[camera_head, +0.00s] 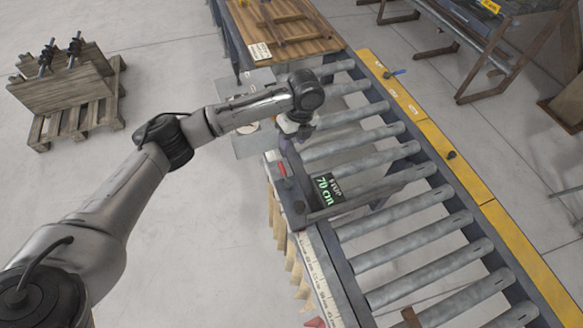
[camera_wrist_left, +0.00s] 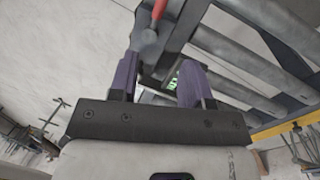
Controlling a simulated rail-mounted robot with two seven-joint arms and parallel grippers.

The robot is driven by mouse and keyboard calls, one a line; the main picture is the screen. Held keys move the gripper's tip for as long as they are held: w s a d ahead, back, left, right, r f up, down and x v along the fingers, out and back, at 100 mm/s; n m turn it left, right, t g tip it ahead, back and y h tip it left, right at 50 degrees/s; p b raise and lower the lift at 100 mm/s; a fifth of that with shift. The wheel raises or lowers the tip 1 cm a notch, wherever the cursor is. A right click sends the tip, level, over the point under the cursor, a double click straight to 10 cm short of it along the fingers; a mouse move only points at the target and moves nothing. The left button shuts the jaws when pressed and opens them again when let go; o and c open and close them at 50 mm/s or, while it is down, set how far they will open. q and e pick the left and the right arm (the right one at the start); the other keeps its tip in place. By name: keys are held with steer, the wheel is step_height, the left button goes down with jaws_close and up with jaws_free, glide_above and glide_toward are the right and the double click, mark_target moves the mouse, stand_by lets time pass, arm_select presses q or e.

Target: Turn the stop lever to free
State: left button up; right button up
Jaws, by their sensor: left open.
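The stop carriage (camera_head: 297,206) sits on the near rail of the roller conveyor, with a display reading "STOP 70 cm" (camera_head: 326,189). A red lever handle (camera_head: 283,169) shows on its top. In the left wrist view the stop lever (camera_wrist_left: 148,40) has a red end and a grey shank, and appears ahead of and between my purple fingers. My left gripper (camera_head: 294,136) is open just beyond the carriage in the head view; its fingers also show in the left wrist view (camera_wrist_left: 157,80). I cannot tell whether they touch the lever. My right gripper is not in view.
A white scale (camera_head: 318,275) runs along the near rail. A wooden table (camera_head: 262,22) stands at the back, a loaded pallet (camera_head: 72,118) at left.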

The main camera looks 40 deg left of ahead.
mark_target(283, 170)
arm_select(q)
steer(key=f, duration=0.4)
steer(key=s+a+f+m, duration=0.1)
steer(key=f, duration=0.4)
steer(key=s+f+m+p, duration=0.1)
steer(key=f, duration=0.3)
steer(key=shift+s+a+f, duration=0.2)
steer(key=shift+a+f, duration=0.05)
jaws_close()
stand_by(0.4)
